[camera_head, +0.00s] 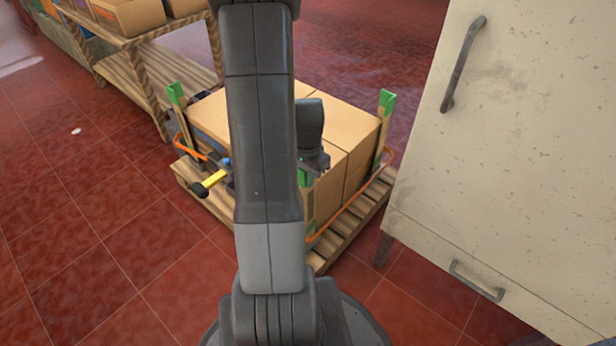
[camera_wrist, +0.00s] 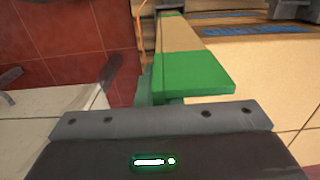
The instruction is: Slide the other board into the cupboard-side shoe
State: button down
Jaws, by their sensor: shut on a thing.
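My gripper (camera_head: 312,166) is at the near corner of the carton stack, partly behind my arm. It is shut on a corner board (camera_head: 308,208), tan with a green end, which stands along that corner. In the wrist view the board (camera_wrist: 185,35) runs away from my gripper (camera_wrist: 165,108), its green end close against the jaws. Two more green-ended boards stand at the back left corner (camera_head: 177,100) and the back right corner (camera_head: 385,130) of the stack.
Cartons (camera_head: 345,115) stand on a wooden pallet (camera_head: 345,222) with an orange strap (camera_head: 350,205) around them. A yellow-handled tool (camera_head: 213,180) sticks out at the left. A cream cupboard (camera_head: 520,150) stands close on the right. A wooden shelf (camera_head: 150,75) is behind left.

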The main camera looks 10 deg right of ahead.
jog(key=shift+f+b, duration=0.45)
jog(key=shift+f, duration=0.1)
dwell(0.4)
jog(key=c, duration=1.5)
grip_release()
notch_tip(320, 180, up, 14)
jog(key=p, duration=0.5)
jog(key=shift+f, duration=0.1)
notch_tip(320, 180, down, 14)
jog(key=b, duration=0.4)
jog(key=shift+r+b, duration=0.25)
jog(key=shift+b, duration=0.1)
